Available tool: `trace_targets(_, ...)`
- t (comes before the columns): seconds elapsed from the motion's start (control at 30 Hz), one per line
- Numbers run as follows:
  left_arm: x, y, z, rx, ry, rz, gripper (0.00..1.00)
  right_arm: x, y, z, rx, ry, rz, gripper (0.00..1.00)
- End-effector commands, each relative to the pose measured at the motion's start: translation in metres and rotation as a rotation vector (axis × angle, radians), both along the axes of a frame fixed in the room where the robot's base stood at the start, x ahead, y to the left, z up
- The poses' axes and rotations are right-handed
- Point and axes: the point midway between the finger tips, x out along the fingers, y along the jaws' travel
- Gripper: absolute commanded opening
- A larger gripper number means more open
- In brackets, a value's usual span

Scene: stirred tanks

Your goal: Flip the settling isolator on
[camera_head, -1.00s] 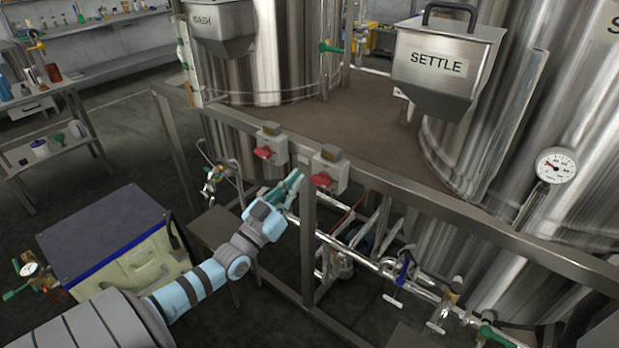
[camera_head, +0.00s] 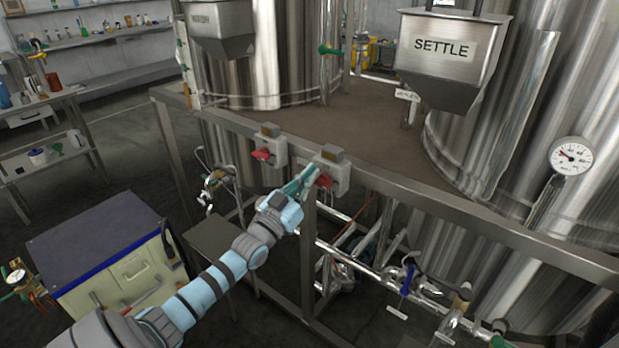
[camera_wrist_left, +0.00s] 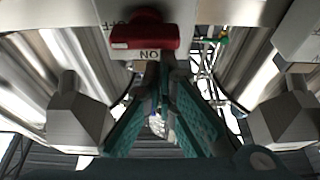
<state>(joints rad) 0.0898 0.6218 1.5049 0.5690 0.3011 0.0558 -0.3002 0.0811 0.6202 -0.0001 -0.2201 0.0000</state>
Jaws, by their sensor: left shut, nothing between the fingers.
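Two grey isolator boxes with red handles hang on the steel frame's front rail. The right one, nearer the SETTLE hopper (camera_head: 440,55), has its red handle (camera_head: 325,181) just beside my left gripper (camera_head: 312,174). In the left wrist view, this red handle (camera_wrist_left: 145,37) lies crosswise between partly visible OFF lettering and an ON label (camera_wrist_left: 149,54), both upside down. My left gripper (camera_wrist_left: 160,68) is shut and empty, its green fingertips close to the handle by the ON label; I cannot tell if they touch. My right gripper is not in view.
The other isolator's red handle (camera_head: 261,154) is a little to the left along the rail (camera_head: 400,199). A frame post (camera_head: 308,255) stands below the gripper. Pipes and valves (camera_head: 400,280) run lower right. A dark-topped cabinet (camera_head: 95,235) stands at left.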

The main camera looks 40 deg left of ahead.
Motion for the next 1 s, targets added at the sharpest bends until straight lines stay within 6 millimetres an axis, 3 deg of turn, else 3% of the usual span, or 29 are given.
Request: trace_targets(1.0, 0.007, -0.007, -0.002, -0.270, -0.002, -0.016, 0.00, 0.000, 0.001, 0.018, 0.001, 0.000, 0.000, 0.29)
